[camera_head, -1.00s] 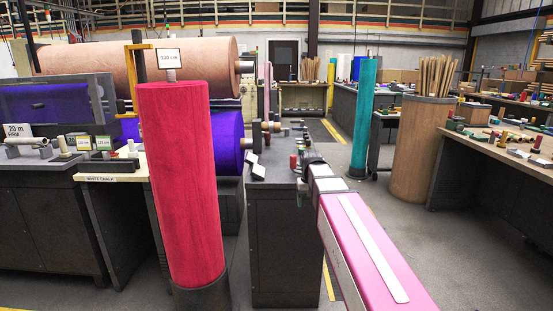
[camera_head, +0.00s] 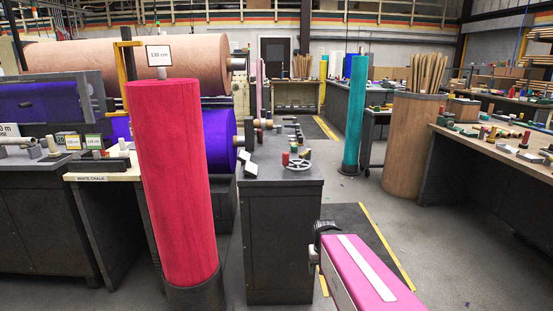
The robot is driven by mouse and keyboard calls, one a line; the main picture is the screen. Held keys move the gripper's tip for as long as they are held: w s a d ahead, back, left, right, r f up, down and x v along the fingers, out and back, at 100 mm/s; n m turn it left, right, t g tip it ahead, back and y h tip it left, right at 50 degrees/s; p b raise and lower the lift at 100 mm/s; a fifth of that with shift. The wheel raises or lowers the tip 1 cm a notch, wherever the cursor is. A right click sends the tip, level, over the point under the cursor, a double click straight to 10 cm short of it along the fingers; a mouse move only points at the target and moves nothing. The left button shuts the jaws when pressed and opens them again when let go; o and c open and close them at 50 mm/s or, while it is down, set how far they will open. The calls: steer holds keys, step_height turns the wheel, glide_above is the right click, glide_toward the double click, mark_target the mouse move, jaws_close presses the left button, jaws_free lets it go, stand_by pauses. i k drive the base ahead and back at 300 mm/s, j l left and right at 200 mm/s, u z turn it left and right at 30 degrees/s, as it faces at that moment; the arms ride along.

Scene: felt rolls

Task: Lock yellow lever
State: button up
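No other clear lever in yellow shows. My pink arm reaches in from the bottom right, and its dark end (camera_head: 325,232) is low, in front of the grey cabinet's right side and far from the yellow bar. My gripper's fingers cannot be made out.
A red felt roll (camera_head: 176,185) stands upright at front left. A grey cabinet (camera_head: 279,240) carries a small handwheel (camera_head: 299,164) and red and green pieces. Purple (camera_head: 218,145) and tan (camera_head: 140,65) rolls lie behind. A teal roll (camera_head: 355,115) stands right.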

mark_target(306, 154)
steer(key=i+l+u, duration=0.25)
steer(key=l, duration=0.25)
steer(key=l+u, duration=0.25)
steer(key=l, duration=0.3)
steer(key=i+l+u, duration=0.15)
steer(key=u, duration=0.2)
steer(key=l+u, duration=0.3)
steer(key=i+l+u, duration=0.15)
steer(key=l+u, duration=0.2)
